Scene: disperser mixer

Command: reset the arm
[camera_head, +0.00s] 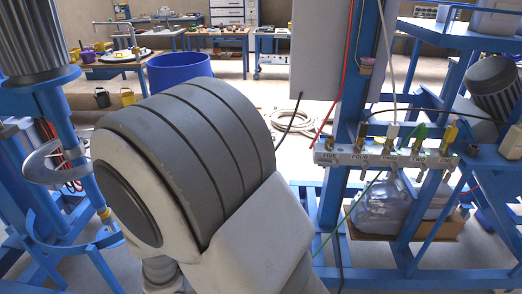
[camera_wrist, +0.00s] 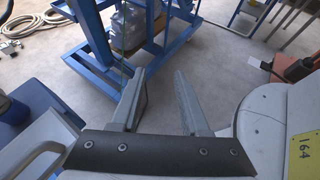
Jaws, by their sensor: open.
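My gripper (camera_wrist: 158,98) shows in the wrist view with its two grey fingers apart and nothing between them. It hangs above bare grey floor, with a blue steel frame (camera_wrist: 147,62) beyond the fingertips. In the head view a large grey and white joint of my arm fills the middle. My gripper is not visible in that view.
Blue mixer framework (camera_head: 60,130) stands at left. At right, a blue frame carries a labelled valve strip (camera_head: 385,157), with plastic containers (camera_head: 392,208) below. A blue drum (camera_head: 180,70) stands behind my arm. A coiled hose (camera_head: 297,121) lies on open floor; workbenches line the back.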

